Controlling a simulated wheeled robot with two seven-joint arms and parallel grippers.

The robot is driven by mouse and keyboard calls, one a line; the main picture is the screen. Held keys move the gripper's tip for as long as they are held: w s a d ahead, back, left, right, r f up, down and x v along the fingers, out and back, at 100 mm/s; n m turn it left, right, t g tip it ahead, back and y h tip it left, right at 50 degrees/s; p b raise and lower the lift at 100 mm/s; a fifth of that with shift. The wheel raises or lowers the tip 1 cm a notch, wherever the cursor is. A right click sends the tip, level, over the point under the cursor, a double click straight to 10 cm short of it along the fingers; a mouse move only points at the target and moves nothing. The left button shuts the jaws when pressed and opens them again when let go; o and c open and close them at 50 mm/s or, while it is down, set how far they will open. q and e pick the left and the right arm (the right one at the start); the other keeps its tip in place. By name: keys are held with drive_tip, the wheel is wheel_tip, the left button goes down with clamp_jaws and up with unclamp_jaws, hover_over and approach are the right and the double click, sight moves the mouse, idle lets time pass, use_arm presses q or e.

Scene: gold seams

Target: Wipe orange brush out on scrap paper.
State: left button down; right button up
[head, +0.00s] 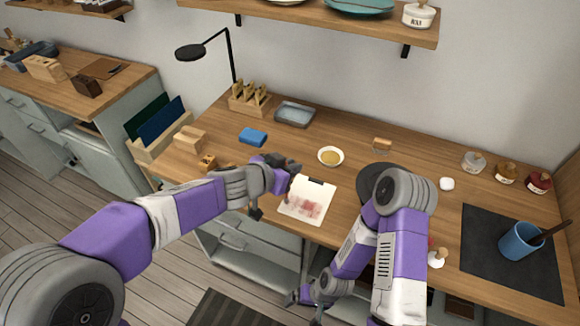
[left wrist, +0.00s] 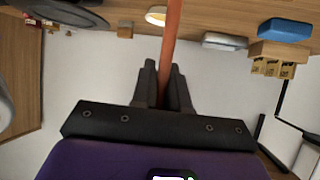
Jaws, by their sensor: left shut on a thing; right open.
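The scrap paper (head: 318,193) is a white sheet with a dark clip at its far edge and pinkish-red smears on its lower half. It lies near the table's front edge. My left gripper (head: 291,168) is above the paper's left side; in the left wrist view its fingers (left wrist: 164,88) are shut on an orange brush (left wrist: 172,40), of which a long straight stick shows. The brush's tip is hidden, and I cannot tell whether it touches the paper. My right gripper (head: 308,299) is low, in front of the table, open and empty.
A small bowl (head: 330,156) with yellowish contents stands behind the paper. A blue block (head: 253,137) and a grey tray (head: 294,114) are farther back. At right, a blue cup (head: 519,240) stands on a dark mat (head: 480,252). Several jars stand at the back right.

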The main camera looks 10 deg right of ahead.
use_arm(q)
drive_tip(key=shift+s+a+f+b, duration=0.1)
drive_tip(key=shift+s+f+b, duration=0.05)
drive_tip(key=shift+f+b, duration=0.35)
drive_tip(key=shift+r, duration=0.1)
drive_tip(key=s+d+b, duration=0.3)
drive_tip(key=s+d, duration=0.2)
drive_tip(key=d, duration=0.2)
drive_tip(key=shift+d, duration=0.35)
idle(1.0)
drive_tip(key=shift+w+a, duration=0.1)
